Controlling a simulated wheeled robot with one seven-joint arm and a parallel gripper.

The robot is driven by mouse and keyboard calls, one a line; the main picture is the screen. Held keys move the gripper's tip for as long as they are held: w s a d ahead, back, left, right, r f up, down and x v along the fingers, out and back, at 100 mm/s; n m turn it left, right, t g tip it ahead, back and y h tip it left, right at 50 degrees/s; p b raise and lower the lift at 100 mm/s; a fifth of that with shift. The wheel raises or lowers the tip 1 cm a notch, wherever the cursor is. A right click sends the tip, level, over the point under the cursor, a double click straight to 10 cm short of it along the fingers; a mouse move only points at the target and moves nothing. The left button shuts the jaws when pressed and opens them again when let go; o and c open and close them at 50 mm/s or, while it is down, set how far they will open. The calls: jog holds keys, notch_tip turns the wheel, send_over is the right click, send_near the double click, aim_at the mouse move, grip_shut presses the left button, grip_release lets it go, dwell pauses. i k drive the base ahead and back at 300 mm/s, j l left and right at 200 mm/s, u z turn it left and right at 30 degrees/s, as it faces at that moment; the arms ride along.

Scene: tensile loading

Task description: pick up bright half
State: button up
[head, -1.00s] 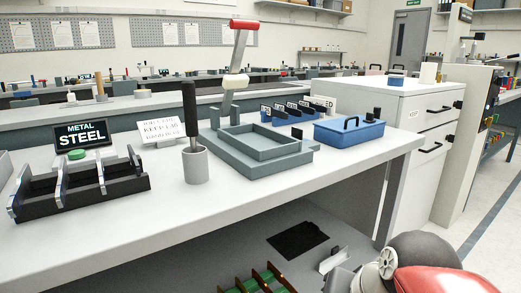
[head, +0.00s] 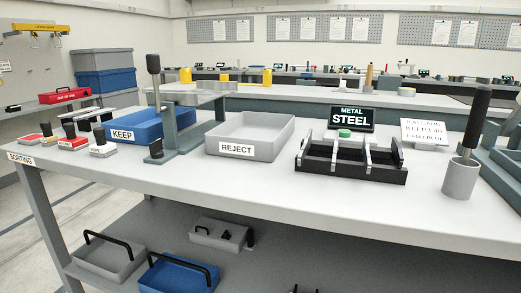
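I cannot make out for certain a piece that is the bright half. A black fixture (head: 353,170) with bright metal uprights sits on the bench right of centre. A small green piece (head: 344,133) shows at its back edge; the fixture's inside is dark and partly hidden by its front wall. A grey tray marked REJECT (head: 236,149) stands left of the fixture. A blue tray marked KEEP (head: 123,134) stands farther left, partly behind a grey stand (head: 160,158) with a black handle. My gripper is not in view.
A sign reading METAL STEEL (head: 351,119) stands behind the fixture. A grey cup (head: 460,180) holds a black-handled tool at right. Several small stamp-like blocks (head: 72,140) sit at left. The front strip of the bench (head: 270,190) is clear. Trays rest on the lower shelf.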

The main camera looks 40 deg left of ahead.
aim_at(334, 158)
jog(key=u, duration=1.45)
jog(key=i+l+u, duration=0.15)
jog(key=l, duration=0.25)
jog(key=i+l+u, duration=0.1)
jog(key=l, duration=0.35)
